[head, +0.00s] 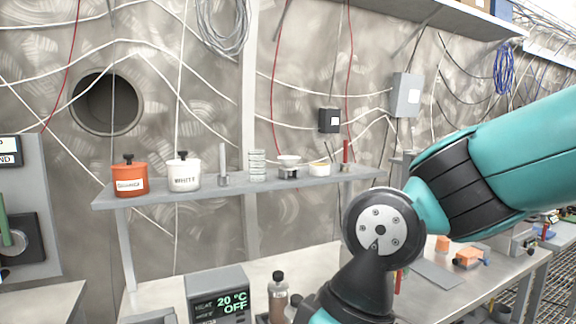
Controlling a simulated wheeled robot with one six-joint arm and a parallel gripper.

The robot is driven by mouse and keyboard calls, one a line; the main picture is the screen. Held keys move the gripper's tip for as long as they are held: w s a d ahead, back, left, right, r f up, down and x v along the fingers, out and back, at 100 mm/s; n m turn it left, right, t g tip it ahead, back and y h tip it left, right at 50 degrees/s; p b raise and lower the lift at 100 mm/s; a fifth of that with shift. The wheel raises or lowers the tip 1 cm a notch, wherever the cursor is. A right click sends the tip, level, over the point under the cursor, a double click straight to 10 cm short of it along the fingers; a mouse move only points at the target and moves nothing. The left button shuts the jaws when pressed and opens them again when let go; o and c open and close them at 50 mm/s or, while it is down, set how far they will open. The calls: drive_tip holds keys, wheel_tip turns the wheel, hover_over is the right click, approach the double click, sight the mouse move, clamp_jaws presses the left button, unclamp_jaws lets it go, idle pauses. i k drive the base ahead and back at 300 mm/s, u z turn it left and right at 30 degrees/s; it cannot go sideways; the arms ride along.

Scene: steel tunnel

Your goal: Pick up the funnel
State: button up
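I cannot clearly make out a funnel. A small white flared piece (289,160) sits over a small grey metal block (289,172) on the wall shelf (240,188). It may be the funnel, but it is too small to be sure. A shallow white dish (320,169) stands just to its right. My teal and black arm crosses the right side and bottom middle of the head view, in front of the bench. My gripper is out of view.
The shelf also holds an orange jar (130,178), a white jar (184,174), a grey rod on a base (223,165), stacked clear dishes (257,165) and a red rod (346,152). Below, a heater display (217,297) and brown bottle (278,297) stand on the bench.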

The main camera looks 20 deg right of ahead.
sight(289, 162)
drive_tip(key=k, duration=0.6)
drive_tip(key=z, duration=0.8)
drive_tip(key=i, duration=1.75)
drive_tip(key=u, duration=0.8)
